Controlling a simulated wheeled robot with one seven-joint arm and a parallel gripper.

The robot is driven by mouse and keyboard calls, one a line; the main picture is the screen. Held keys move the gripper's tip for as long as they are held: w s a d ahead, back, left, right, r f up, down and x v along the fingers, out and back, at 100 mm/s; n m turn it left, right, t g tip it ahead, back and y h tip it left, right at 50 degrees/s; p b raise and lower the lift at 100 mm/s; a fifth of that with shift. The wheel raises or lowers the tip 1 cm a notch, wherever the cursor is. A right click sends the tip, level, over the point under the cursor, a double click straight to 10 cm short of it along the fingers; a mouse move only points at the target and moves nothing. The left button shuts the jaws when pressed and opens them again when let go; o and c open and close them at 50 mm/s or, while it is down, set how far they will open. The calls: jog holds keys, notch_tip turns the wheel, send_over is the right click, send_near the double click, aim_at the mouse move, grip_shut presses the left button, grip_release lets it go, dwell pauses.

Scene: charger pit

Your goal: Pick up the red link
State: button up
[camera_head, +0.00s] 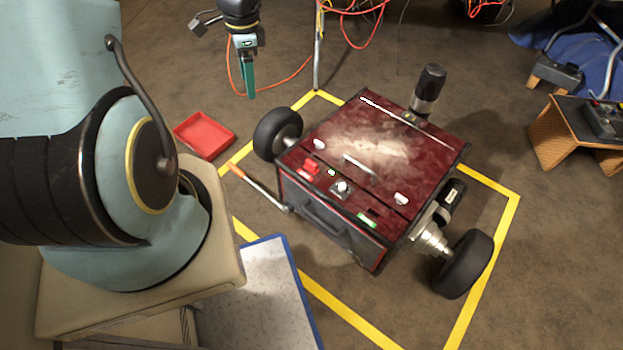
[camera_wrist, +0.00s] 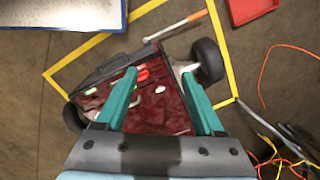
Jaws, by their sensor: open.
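The red link (camera_head: 310,167) is a small red piece near the left front edge of the dark red top of a wheeled machine (camera_head: 400,150). In the wrist view the red link (camera_wrist: 143,73) shows between the two teal fingers, closer to the left one. My gripper (camera_head: 250,95) points down, up and behind the machine's left wheel in the head view, well apart from the link. In the wrist view my gripper (camera_wrist: 161,72) has its fingers spread with nothing held.
A black wheel (camera_head: 277,134) stands beside the machine, and a black cylinder (camera_head: 429,88) rises at its back. A red tray (camera_head: 204,135) and an orange-handled tool (camera_head: 258,187) lie on the floor. Yellow tape (camera_head: 490,255) surrounds the machine. Orange cables (camera_head: 350,12) run near a pole.

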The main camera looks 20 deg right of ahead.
jog(key=d+f+m+b, duration=0.4)
jog(key=d+f+m, duration=0.25)
jog(key=f, duration=0.65)
jog(key=m+b, duration=0.3)
jog(key=m, duration=0.3)
send_near(312, 162)
jog(key=shift+n+g, duration=0.25)
jog(key=shift+g, duration=0.15)
jog(key=f, duration=0.3)
jog(key=f+b, duration=0.1)
jog(key=f, duration=0.3)
jog(key=f+b, duration=0.1)
jog(key=f, duration=0.2)
jog(key=shift+w+a+f, duration=0.15)
jog(key=shift+a+f, duration=0.05)
jog(key=shift+a, duration=0.2)
grip_shut()
